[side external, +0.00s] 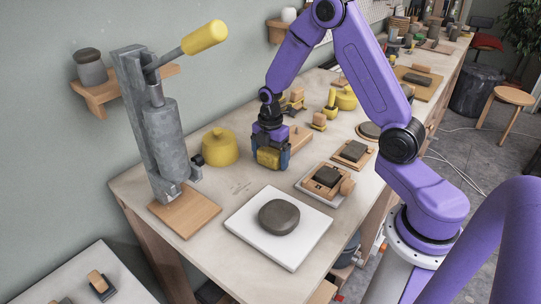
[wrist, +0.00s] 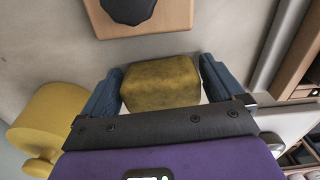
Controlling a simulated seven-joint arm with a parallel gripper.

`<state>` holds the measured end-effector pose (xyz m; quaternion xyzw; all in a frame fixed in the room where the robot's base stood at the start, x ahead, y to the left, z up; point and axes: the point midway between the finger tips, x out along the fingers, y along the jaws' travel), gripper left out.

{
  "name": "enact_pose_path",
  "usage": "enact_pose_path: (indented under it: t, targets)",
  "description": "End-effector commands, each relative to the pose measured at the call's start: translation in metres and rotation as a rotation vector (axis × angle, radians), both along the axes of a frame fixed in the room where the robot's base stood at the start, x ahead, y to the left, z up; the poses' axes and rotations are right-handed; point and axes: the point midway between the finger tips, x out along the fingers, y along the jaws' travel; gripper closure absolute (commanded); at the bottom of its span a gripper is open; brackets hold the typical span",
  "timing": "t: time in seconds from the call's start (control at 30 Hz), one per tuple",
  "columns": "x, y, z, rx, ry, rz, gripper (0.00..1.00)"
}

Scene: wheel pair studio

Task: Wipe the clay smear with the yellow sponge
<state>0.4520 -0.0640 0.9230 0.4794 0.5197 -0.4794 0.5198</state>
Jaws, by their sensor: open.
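The yellow sponge (side external: 268,157) is a worn block near the middle of the workbench. In the wrist view the sponge (wrist: 160,84) sits between the two blue fingers of my gripper (wrist: 161,72). My gripper (side external: 271,160) points down over it in the side view. The fingers are open, with a narrow gap visible on either side of the sponge. Whether the sponge's underside touches the bench is hidden. Faint brownish marks, possibly the clay smear (side external: 240,187), show on the bench just left of the gripper.
A yellow lidded pot (side external: 220,148) stands close left of my gripper. A tall grey lever press (side external: 163,135) rises farther left. A white slab (side external: 292,246) with a dark clay lump (side external: 279,216) lies in front. Small wooden trays (side external: 326,182) sit to the right.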

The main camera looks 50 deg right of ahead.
Motion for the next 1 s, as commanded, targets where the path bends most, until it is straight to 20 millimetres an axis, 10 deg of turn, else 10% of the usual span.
enact_pose_path:
  t: [1.0]
  targets:
    - [0.000,0.000,0.017,0.000,0.000,0.000,0.06]
